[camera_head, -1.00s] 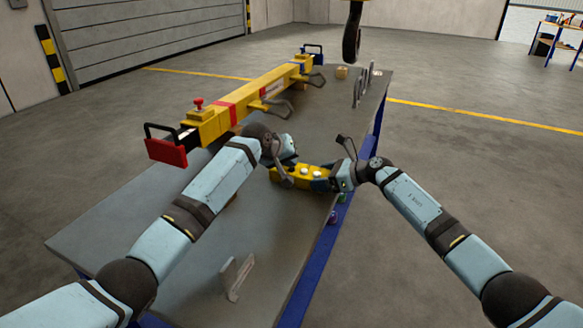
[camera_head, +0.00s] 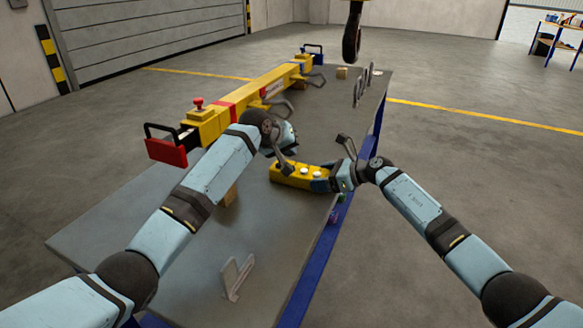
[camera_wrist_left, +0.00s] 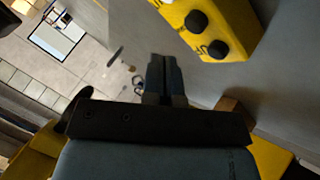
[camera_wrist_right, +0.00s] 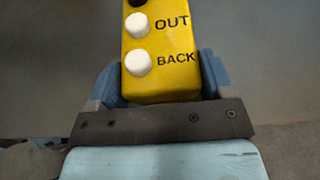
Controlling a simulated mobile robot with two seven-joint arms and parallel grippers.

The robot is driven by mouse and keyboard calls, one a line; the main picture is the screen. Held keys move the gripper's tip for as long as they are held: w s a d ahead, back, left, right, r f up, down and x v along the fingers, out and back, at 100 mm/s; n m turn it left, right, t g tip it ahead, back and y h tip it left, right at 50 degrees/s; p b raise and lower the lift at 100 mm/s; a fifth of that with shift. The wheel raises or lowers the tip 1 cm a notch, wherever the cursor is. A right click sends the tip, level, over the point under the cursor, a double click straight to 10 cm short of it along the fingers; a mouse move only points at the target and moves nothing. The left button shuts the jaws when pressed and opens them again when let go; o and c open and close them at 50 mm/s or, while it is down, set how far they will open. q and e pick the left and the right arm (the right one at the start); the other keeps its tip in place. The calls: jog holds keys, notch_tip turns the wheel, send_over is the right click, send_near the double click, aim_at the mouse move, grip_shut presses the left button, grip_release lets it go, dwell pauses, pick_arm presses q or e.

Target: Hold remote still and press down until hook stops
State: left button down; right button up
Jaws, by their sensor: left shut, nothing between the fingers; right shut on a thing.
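The yellow remote (camera_head: 290,174) lies along the right side of the table. My right gripper (camera_head: 323,180) is shut on its near end; in the right wrist view the remote (camera_wrist_right: 162,70) sits between both fingers, with white buttons marked OUT and BACK. My left gripper (camera_head: 287,168) is near the remote's far end. In the left wrist view its fingers (camera_wrist_left: 165,72) are together and empty, apart from the remote (camera_wrist_left: 212,28), which shows black buttons there. The dark hook (camera_head: 352,36) hangs above the table's far end.
A yellow lifting beam (camera_head: 235,98) with red bands lies along the table's left side. Grey brackets (camera_head: 237,278) stand near the front, and upright plates (camera_head: 362,88) at the far right. The front of the grey table (camera_head: 160,230) is mostly clear.

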pick_arm(q)
jog(key=shift+r, duration=1.65)
pick_arm(e)
jog(key=o, duration=1.2)
